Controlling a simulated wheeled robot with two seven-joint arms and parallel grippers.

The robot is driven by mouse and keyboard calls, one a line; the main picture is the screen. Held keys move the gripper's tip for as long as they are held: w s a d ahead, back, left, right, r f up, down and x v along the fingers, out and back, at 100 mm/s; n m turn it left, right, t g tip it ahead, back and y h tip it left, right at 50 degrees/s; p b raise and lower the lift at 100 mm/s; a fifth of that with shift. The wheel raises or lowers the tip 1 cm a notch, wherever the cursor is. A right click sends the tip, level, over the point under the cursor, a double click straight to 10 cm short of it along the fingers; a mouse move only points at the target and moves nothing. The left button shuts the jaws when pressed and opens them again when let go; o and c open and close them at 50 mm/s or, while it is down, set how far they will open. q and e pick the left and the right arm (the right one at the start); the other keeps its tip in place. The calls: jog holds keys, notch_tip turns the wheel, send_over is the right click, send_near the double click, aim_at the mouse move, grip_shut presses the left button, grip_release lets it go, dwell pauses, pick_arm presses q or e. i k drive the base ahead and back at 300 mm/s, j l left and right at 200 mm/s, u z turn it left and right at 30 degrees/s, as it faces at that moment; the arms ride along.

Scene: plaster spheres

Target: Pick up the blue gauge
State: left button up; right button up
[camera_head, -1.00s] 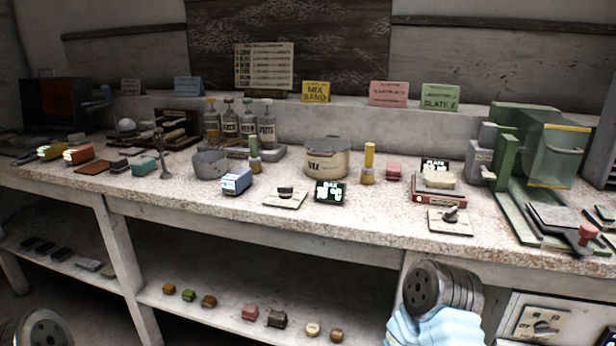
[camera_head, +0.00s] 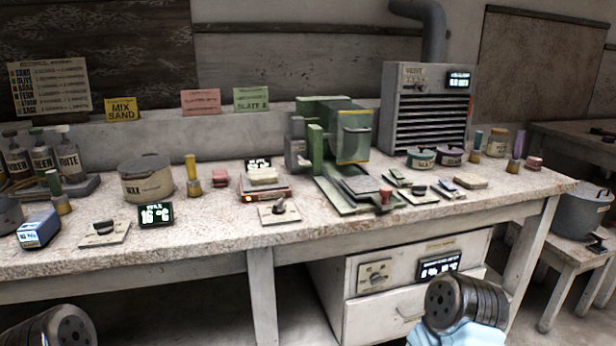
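Similar pieces have a yellow top (camera_head: 192,172), a green top (camera_head: 56,188) and a purple top (camera_head: 516,153). A blue box with a white label (camera_head: 39,229) sits at the far left of the bench. Dark round parts of my two arms show at the bottom edge, below the bench top. The fingers of both grippers are out of view.
A green machine (camera_head: 345,140) and a grey slatted cabinet (camera_head: 428,105) stand at the back. The tubs (camera_head: 421,158) and a jar (camera_head: 496,143) are near the blue-topped piece. Small slabs (camera_head: 470,181) lie in front. A bucket (camera_head: 580,210) stands on a stool at right.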

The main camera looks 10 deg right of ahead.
aim_at(38, 231)
jog(key=u, duration=1.2)
